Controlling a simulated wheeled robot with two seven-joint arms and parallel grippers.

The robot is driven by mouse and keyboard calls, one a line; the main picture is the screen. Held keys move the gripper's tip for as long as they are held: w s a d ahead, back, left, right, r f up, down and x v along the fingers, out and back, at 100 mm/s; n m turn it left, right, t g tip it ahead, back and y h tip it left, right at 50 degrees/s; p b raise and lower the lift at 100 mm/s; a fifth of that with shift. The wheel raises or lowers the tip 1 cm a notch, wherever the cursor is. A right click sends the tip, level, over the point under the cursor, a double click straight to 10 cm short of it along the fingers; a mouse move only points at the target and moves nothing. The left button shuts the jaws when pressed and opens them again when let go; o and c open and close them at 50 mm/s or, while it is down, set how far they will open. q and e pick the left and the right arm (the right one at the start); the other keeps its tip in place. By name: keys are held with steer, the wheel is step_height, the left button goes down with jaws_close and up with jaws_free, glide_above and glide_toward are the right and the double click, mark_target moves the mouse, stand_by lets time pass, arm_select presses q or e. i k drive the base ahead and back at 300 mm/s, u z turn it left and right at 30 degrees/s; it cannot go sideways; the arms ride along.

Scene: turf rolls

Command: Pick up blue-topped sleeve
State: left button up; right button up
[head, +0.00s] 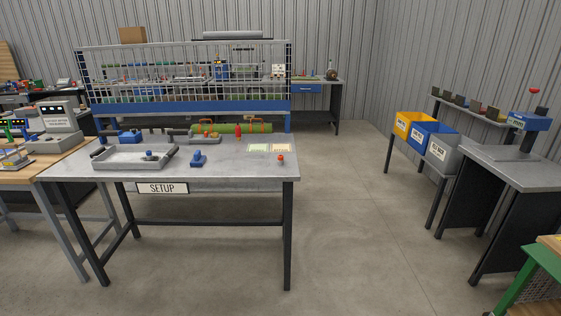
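The grey table with the SETUP sign (162,188) stands ahead of me, left of centre. A shallow grey tray (130,165) lies on its left half. Small dark and bluish pieces (150,155) sit in the tray, too small to make out. A blue piece (198,158) with a rounded top stands on the table just right of the tray. I cannot tell for sure which of these is the blue-topped sleeve. A small orange-topped piece (281,159) stands near the right front corner. Neither of my grippers is in view.
A red bottle-like piece (238,131), a blue box (130,136) and paper cards (258,147) are also on the table. A wooden bench (62,155) adjoins at left. Yellow, blue and grey bins (428,138) stand at right. The floor (360,220) between is clear.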

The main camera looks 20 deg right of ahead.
mark_target(149, 155)
steer(key=u, duration=0.8)
steer(key=i, duration=0.85)
steer(key=u, duration=0.6)
steer(key=i, duration=0.85)
steer(key=z, duration=0.3)
